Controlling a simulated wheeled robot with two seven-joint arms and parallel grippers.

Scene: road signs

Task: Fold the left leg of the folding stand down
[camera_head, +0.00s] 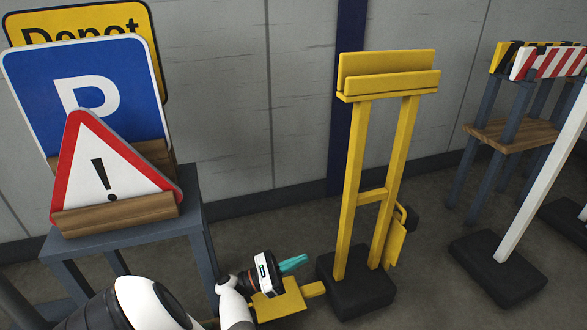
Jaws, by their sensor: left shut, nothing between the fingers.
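The yellow folding stand (353,170) stands upright on a black base (356,290) in the middle. Its left leg (279,302) is a flat yellow piece that reaches out to the left of the base, low and roughly level. Its right leg (396,247) is folded up against the post, with a black foot at the top. My left gripper (294,263) has teal fingers, shut and empty, pointing right just above the left leg. The gripper and my arm hide part of that leg; I cannot tell whether they touch it. My right gripper is out of view.
A grey table (120,235) with a red-edged warning sign (103,180) and a blue parking sign (88,85) stands at the left. A wall closes the back.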

